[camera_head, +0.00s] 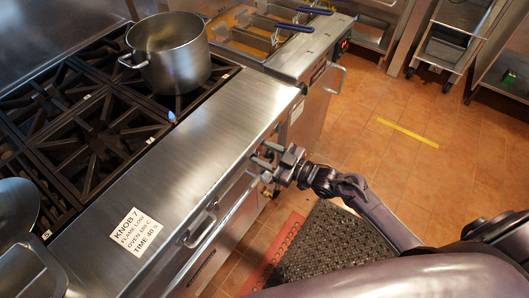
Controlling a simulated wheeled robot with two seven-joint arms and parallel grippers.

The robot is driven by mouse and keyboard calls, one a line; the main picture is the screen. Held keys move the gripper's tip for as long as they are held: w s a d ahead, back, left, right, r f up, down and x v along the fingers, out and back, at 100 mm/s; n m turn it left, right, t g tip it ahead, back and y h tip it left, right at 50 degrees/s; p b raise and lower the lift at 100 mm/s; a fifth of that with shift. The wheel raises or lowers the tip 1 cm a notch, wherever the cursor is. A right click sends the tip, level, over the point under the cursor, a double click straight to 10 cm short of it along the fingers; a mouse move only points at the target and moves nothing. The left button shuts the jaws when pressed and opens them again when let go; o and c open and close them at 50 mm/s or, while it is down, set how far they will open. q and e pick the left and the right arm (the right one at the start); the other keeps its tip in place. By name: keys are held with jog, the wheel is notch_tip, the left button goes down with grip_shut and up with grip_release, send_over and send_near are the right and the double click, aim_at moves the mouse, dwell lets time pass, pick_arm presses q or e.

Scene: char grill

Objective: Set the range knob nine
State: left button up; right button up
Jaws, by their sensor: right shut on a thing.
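The range (215,130) has a steel front ledge and black burner grates (100,135). My right gripper (268,157) is at the range's front edge, right of the middle of the view. It is shut on a small range knob there; the jaws mostly hide the knob, and I cannot read its number or how far it is turned. A small blue flame (172,117) shows at the burner beside the pot (172,58). My left gripper is not in view.
A card (130,232) on the ledge reads "KNOB 7, FLAME LOW". An oven handle (205,222) juts from the front. Fryer baskets (250,40) stand beyond the range. A black mat (335,240) lies on the tiled floor, which is open at the right.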

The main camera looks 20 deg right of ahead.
jog(key=shift+m, duration=0.3)
jog(key=shift+c, duration=0.2)
jog(key=m+p, duration=0.1)
jog(key=m, duration=0.2)
jog(key=shift+p, duration=0.3)
jog(key=m+p, duration=0.1)
jog(key=m, duration=0.4)
jog(key=shift+t, duration=0.3)
jog(key=shift+f+m, duration=0.1)
jog(key=shift+m, duration=0.3)
jog(key=o, duration=1)
jog(key=v, duration=0.7)
jog(key=shift+s+d+b, duration=0.25)
jog(key=shift+d+b, duration=0.05)
